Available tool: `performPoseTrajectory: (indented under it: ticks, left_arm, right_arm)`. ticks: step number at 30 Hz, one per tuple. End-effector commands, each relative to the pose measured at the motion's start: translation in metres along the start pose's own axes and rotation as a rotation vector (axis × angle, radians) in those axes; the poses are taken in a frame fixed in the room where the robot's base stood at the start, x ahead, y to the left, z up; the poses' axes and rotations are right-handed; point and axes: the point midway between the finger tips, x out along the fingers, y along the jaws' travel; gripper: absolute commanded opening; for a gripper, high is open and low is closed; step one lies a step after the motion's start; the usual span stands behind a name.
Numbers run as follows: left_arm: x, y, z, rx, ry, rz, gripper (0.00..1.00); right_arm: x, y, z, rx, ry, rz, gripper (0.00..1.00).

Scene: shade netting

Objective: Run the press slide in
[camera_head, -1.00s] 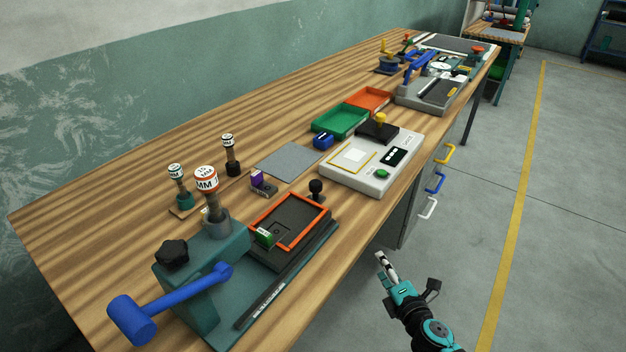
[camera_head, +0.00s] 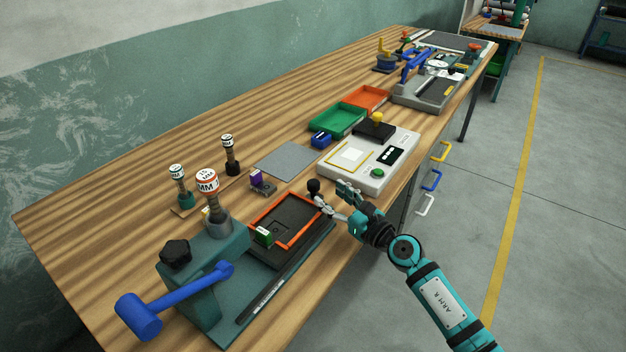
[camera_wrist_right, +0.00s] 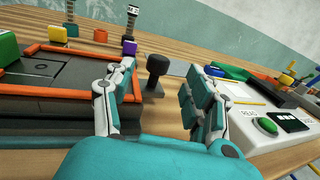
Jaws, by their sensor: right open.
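The press (camera_head: 205,275) stands at the near end of the bench, with a blue lever (camera_head: 180,300) at its left. Its slide is a dark tray with an orange rim (camera_head: 292,238), pulled out to the right of the press. A green block (camera_head: 263,236) sits in the tray. A black knob (camera_head: 313,186) stands up at the tray's far end; it also shows in the right wrist view (camera_wrist_right: 157,66). My right gripper (camera_head: 332,198) is open beside the knob. In the wrist view the knob is between its spread fingers, a little beyond them. My left gripper is out of view.
Several stamp-like posts (camera_head: 229,155) stand behind the press. A grey mat (camera_head: 285,160), a green tray (camera_head: 339,121) and an orange tray (camera_head: 368,98) lie farther back.

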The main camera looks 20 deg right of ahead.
Motion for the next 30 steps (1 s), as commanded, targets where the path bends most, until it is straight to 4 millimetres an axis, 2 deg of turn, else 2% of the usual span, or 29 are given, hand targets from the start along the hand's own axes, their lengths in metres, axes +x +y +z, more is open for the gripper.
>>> performPoseTrajectory:
  ticks: [3,10,15,23,25,30]
  left_arm:
    - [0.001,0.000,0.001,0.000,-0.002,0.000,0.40]
    - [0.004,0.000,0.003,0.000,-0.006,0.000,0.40]
    - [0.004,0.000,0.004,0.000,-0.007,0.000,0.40]
    - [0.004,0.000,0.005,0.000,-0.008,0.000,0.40]
    - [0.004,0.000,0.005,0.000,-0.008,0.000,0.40]
    - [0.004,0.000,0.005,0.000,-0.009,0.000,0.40]
  right_arm:
    - [0.027,0.001,0.000,0.004,-0.002,0.001,0.55]
    - [0.063,0.000,-0.001,0.003,-0.001,-0.001,0.55]
    - [0.073,0.000,-0.001,0.003,0.000,0.000,0.55]
    - [0.075,0.000,-0.001,0.003,0.001,0.000,0.55]
    - [0.075,0.000,-0.001,0.003,0.001,0.000,0.49]
    - [0.074,0.000,-0.001,0.003,0.001,0.000,0.27]
